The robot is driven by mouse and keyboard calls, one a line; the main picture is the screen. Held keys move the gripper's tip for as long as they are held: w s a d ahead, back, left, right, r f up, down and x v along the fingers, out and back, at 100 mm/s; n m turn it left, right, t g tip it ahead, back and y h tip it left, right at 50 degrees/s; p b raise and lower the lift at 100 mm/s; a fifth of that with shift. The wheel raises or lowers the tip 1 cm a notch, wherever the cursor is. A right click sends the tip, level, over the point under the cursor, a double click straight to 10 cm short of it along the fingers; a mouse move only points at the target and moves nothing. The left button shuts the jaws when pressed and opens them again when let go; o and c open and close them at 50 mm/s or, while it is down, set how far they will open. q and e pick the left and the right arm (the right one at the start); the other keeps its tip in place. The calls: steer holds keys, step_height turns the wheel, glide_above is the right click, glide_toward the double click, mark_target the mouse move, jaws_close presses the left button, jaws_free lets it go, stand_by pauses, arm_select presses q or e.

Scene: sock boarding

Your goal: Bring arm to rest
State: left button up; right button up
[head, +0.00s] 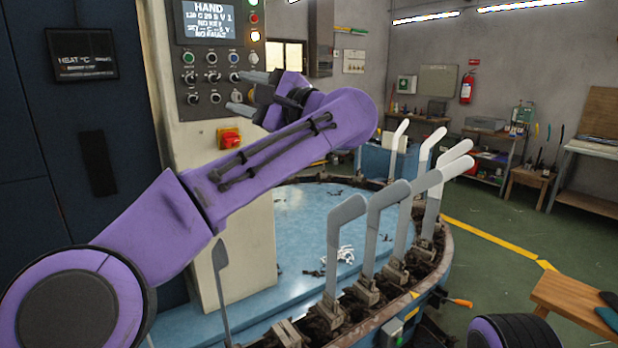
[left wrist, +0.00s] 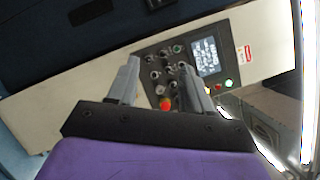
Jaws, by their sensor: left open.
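My left arm reaches in from the left in the head view, raised and bent. Its left gripper (head: 238,92) is open and empty, with its two grey fingers apart in front of the control panel (head: 207,70). In the left wrist view the open fingers (left wrist: 159,66) point towards the same panel, with buttons and a lit screen (left wrist: 207,56) beyond them. Nothing is between the fingers. I cannot tell how large the gap to the panel is. My right gripper is not in view.
A round blue machine table (head: 290,225) carries several upright grey and white sock boards (head: 343,235) along its rim. A wooden bench (head: 575,305) holds dark socks at the right.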

arm_select(q)
steer(key=w+d+f+m+t+h, duration=0.4)
steer(key=d+f+m+t+h, duration=0.55)
steer(key=m, duration=1.65)
steer(key=s+a+f+m+g+h, duration=0.15)
steer(key=f+m+h, duration=0.25)
steer(key=f+m, duration=1.05)
steer(key=s+f+m+g+h, duration=0.2)
steer(key=f+m+h, duration=0.25)
steer(key=f, duration=1.85)
steer(key=s+a+f+m+g+y, duration=0.1)
steer(key=s+a+f+m+g, duration=0.25)
steer(key=s+a+f, duration=0.5)
steer(key=s+a+f+m+g+y, duration=0.1)
steer(key=s+a+f+m+g, duration=0.3)
steer(key=s+f, duration=0.7)
steer(key=s+a+f+g+y, duration=0.1)
steer(key=s+a+f+g, duration=0.2)
steer(key=s+a, duration=0.4)
steer(key=s+a+f+g+y, duration=0.2)
steer(key=s+a, duration=0.6)
steer(key=s, duration=0.7)
step_height(320, 180, down, 2)
steer(key=shift+f+g, duration=0.1)
steer(key=shift+g, duration=0.55)
